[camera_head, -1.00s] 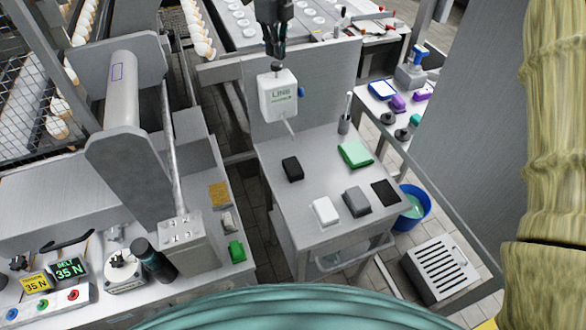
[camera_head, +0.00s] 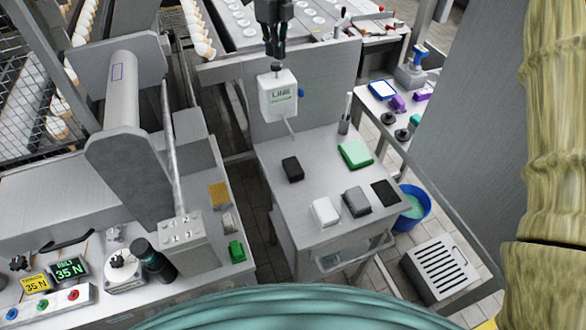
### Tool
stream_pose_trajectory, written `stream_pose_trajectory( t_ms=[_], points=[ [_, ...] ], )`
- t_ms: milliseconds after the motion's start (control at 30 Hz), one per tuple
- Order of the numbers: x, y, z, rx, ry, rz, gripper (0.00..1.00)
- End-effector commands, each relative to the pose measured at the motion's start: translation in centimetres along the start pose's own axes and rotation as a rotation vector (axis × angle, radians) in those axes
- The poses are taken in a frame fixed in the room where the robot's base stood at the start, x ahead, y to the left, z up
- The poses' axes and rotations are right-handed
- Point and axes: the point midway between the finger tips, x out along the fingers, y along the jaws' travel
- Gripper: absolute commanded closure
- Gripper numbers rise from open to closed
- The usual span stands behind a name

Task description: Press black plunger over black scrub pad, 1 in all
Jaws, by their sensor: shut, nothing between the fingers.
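A black scrub pad (camera_head: 292,168) lies on the grey table, just below the spout in the picture. My gripper (camera_head: 276,51) is shut and empty. It points down directly above the plunger. I cannot tell whether its fingertips touch the plunger.
On the table (camera_head: 285,205) are a green pad (camera_head: 355,154), a white block (camera_head: 325,212), a grey block (camera_head: 357,202), a flat black sheet (camera_head: 386,193) and a grey holder (camera_head: 344,125). A blue bucket (camera_head: 414,204) stands to the right.

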Motion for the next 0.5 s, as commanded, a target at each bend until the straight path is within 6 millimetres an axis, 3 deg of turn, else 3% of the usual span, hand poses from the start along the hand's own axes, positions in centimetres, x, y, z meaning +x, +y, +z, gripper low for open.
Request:
stream_pose_trajectory(
  t_ms=[500],
  points=[
    [1.2, 0.0, 0.0, 0.000, 0.001, 0.001, 1.00]
  ],
)
